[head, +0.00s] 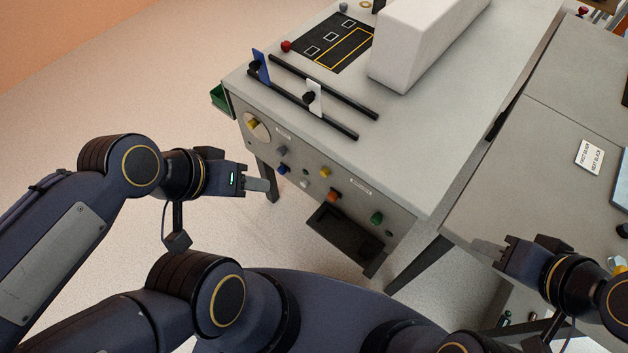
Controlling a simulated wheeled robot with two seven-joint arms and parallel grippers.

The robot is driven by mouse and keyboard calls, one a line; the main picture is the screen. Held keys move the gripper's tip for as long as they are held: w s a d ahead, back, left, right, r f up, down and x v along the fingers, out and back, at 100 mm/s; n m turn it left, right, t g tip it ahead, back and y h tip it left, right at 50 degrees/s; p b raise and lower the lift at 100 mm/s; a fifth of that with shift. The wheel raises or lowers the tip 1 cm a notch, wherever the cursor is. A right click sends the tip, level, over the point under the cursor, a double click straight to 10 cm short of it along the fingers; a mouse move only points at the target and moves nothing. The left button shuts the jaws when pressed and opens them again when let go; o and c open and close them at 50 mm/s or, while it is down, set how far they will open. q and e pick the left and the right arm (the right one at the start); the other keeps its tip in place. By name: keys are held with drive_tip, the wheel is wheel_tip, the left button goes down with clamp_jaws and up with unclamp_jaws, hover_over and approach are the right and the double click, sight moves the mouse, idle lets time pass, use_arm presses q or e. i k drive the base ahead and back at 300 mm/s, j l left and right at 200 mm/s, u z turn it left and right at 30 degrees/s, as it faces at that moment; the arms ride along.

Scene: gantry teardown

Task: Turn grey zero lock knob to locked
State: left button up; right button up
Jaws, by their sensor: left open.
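Several knobs and buttons sit on the front panel (350,207) of the grey bench. A small grey knob (283,152) sits near the panel's left end, below and right of a large cream dial (256,128). Its label and pointer are too small to read, so I cannot tell its setting. My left gripper (262,186) is open and empty, in front of the panel's left end, below and left of the grey knob and apart from it. My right gripper (484,247) is over the right-hand table, far from the panel; its jaw opening is unclear.
Blue (284,169), yellow (325,173), orange (333,196) and green (377,218) controls share the panel. A black tray (345,234) juts out below. Black rails (325,88) and a white block (420,45) are on the bench top. Open floor lies left.

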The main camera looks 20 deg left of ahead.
sight(281, 151)
drive_tip(key=j, duration=0.8)
drive_tip(key=k+j+z, duration=0.15)
drive_tip(key=j, duration=0.65)
